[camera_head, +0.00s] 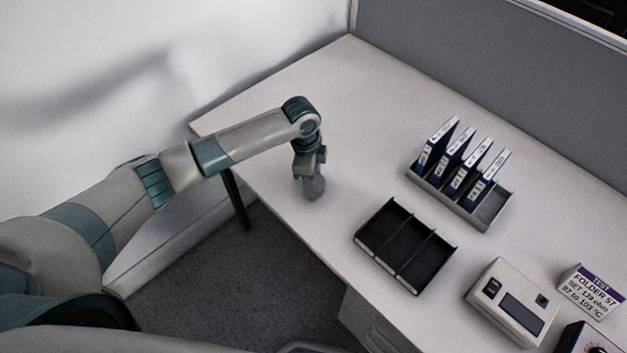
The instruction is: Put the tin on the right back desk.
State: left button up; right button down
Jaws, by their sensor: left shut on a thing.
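My left arm reaches in from the left over the near left part of the desk (300,82). My left gripper (313,188) points down above the desk, close to its front edge and left of the black tray. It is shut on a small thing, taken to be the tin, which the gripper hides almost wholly. I cannot make out its shape or whether it touches the desk. No other tin shows. My right gripper is not in view.
A black divided tray (379,238) lies right of my gripper. Behind it stands a grey rack (489,210) with several blue-and-white folders. A white device (510,300), a label sign (590,291) and a dark device (583,338) sit at right. The back left desk top is clear.

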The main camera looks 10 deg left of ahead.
pick_arm(q)
jog(key=shift+f, duration=0.15)
jog(key=o, duration=1.1)
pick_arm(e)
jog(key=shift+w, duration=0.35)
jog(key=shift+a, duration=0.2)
pick_arm(q)
jog(key=shift+r, duration=0.7)
jog(key=r, duration=0.3)
jog(key=r+b, duration=0.1)
jog(key=r, duration=0.2)
jog(key=a+r, duration=0.1)
jog(key=r, duration=0.2)
jog(key=shift+a+r+b, duration=0.1)
jog(key=shift+b, duration=0.2)
jog(key=shift+a+r, duration=0.1)
jog(key=shift+r, duration=0.7)
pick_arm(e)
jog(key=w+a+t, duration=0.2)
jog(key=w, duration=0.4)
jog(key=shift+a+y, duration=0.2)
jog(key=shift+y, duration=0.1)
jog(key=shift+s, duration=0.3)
